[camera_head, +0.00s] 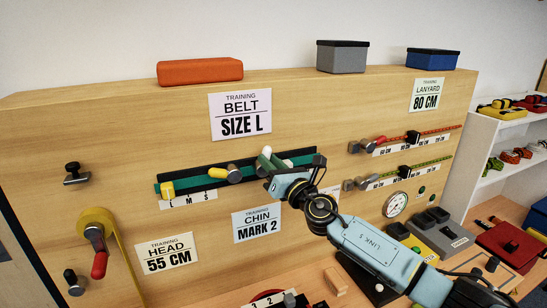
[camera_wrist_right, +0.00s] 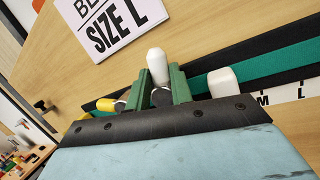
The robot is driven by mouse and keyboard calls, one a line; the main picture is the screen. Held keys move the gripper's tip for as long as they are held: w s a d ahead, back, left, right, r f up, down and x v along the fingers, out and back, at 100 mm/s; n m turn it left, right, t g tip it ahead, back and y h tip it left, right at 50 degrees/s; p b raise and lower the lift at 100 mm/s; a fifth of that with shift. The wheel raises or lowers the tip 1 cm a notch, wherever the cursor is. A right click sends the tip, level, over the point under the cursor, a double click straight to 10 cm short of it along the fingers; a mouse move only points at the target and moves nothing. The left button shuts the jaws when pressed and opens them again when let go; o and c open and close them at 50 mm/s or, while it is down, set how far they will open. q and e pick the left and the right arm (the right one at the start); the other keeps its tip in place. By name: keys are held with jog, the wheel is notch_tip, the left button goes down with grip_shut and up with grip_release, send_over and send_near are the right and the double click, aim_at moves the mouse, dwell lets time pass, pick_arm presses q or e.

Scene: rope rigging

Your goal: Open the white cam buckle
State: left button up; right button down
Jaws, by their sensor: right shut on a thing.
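The white cam buckle's lever (camera_wrist_right: 157,68) stands upright between the green fingers of my right gripper (camera_wrist_right: 159,90) in the right wrist view. The fingers are shut on it, one on each side. In the head view only its white rounded tip (camera_head: 266,151) shows beside my right gripper (camera_head: 271,160); the buckle's body is hidden behind the fingers and wrist. A white end block (camera_wrist_right: 222,82) sits on the green belt strap, right of the fingers in the wrist view. My left gripper is not in view.
A grey cylinder with a yellow end (camera_head: 225,173) and a yellow block (camera_head: 167,188) sit on the same strap. A red-handled crank (camera_head: 98,262) is at lower left. Two more straps, a gauge (camera_head: 395,205) and boxes are at right.

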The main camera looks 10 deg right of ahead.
jog(key=shift+a+r+n+g+y+p, duration=0.1)
jog(key=shift+a+n+g+y+p, duration=0.15)
jog(key=shift+n+p, duration=0.5)
jog(key=shift+a+r+n+g+y+p, duration=0.1)
jog(key=shift+n+g+p, duration=0.3)
jog(key=shift+n, duration=0.65)
jog(key=shift+s+f, duration=0.1)
jog(key=c, duration=1.3)
grip_release()
jog(key=shift+o, duration=0.2)
jog(key=v, duration=1.3)
